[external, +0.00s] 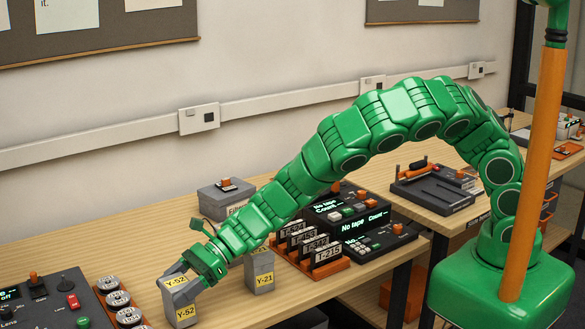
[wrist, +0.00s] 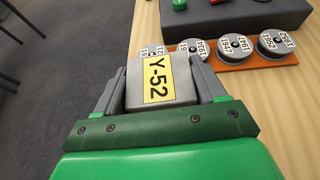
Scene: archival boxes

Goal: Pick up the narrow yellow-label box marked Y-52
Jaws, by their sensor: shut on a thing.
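The narrow grey box marked Y-52 (external: 181,313) has yellow labels on its top and front. It stands near the front edge of the wooden table, upright as far as I can tell. My gripper (external: 188,285) reaches down over it from the upper right and is shut on it. In the wrist view the Y-52 box (wrist: 148,92) sits between the two grey fingers of my gripper (wrist: 160,90), its top label readable. Whether its base touches the table is hard to tell. A similar box marked Y-21 (external: 262,283) stands to the right, apart from it.
An orange rack of round numbered reels (external: 118,299) is close on the left, beside a dark control panel (external: 65,305). A rack of T-marked tapes (external: 325,262) and a grey lidded box (external: 222,198) stand further right and back. The table edge is near.

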